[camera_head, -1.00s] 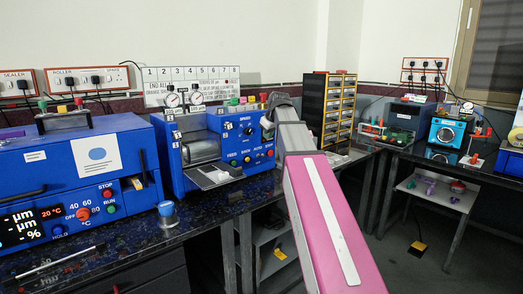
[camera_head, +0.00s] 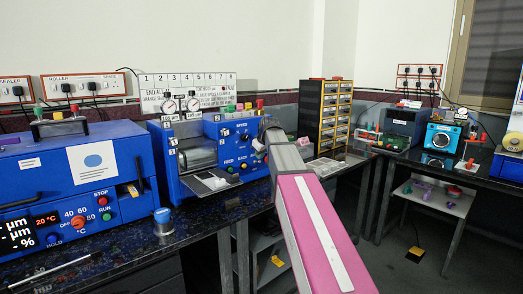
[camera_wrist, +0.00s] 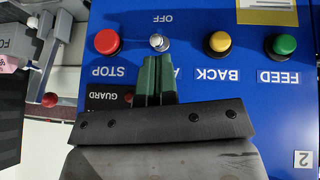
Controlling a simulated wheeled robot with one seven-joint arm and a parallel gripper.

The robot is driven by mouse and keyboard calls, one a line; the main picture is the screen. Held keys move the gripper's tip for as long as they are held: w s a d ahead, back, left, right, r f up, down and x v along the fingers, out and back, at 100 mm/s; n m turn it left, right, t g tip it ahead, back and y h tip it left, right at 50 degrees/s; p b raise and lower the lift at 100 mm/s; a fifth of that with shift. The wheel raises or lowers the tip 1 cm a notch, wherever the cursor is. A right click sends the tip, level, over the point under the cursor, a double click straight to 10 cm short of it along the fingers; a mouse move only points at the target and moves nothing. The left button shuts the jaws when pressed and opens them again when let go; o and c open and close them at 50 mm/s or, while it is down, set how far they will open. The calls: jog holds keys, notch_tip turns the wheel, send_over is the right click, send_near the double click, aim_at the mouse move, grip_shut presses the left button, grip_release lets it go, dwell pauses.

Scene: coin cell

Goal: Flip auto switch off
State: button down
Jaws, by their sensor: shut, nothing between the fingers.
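The auto switch (camera_wrist: 158,42) is a small silver toggle on a blue panel (camera_wrist: 210,75), seen upside down in the wrist view. It sits between the red STOP button (camera_wrist: 107,42) and the yellow BACK button (camera_wrist: 218,43). "OFF" is printed above it in the picture; the label below is mostly hidden by my fingers. My gripper (camera_wrist: 153,62) has its green fingers shut and empty, with tips just below the toggle in the picture. I cannot tell whether they touch it. In the head view my arm's end covers the right edge of the blue roller machine (camera_head: 232,128).
A green FEED button (camera_wrist: 282,46) sits beyond BACK. A blue oven-like box (camera_head: 70,175) stands left on the dark bench, with a blue-capped jar (camera_head: 163,222) in front. A drawer cabinet (camera_head: 325,112) stands behind my arm.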

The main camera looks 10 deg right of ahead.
jog(key=shift+w+a+f, duration=0.1)
jog(key=shift+w+f, duration=0.15)
jog(key=shift+f, duration=0.2)
jog(key=shift+s, duration=0.1)
jog(key=shift+s+f+t, duration=0.1)
jog(key=shift+f+t, duration=0.05)
jog(key=shift+t, duration=0.25)
